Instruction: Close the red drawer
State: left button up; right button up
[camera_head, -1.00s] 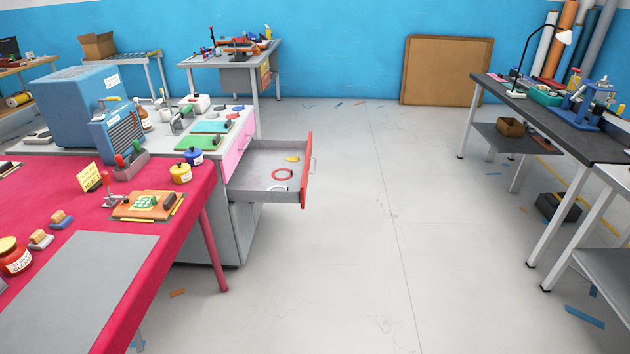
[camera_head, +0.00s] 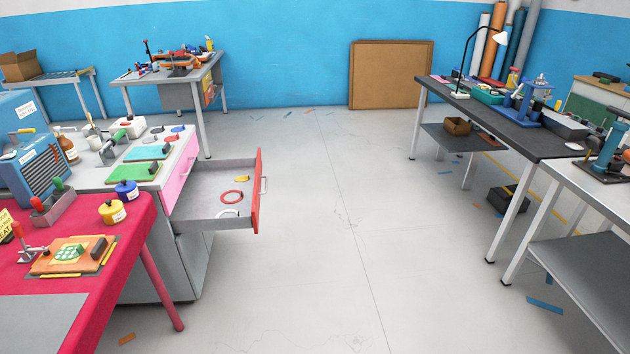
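The red drawer (camera_head: 257,192) stands pulled out from the side of the grey cabinet (camera_head: 192,262) at the left. Its red front faces right and carries a pale bar handle (camera_head: 263,188). Its grey tray holds a red ring (camera_head: 232,197), a white ring at the near side and a small yellow piece (camera_head: 241,180). A pink drawer front (camera_head: 180,176) on the same cabinet looks shut. Neither of my grippers is in view.
The red-covered table (camera_head: 120,225) stands near left, its leg (camera_head: 162,285) close to the cabinet. A dark-topped bench (camera_head: 490,115) and a grey table (camera_head: 600,180) line the right. The floor (camera_head: 340,250) between is clear. A brown board (camera_head: 390,75) leans on the far wall.

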aim_at(197, 206)
jog(key=z, duration=0.45)
jog(key=i, duration=0.9)
jog(key=u, duration=0.6)
jog(key=i, duration=0.65)
jog(key=u, duration=0.7)
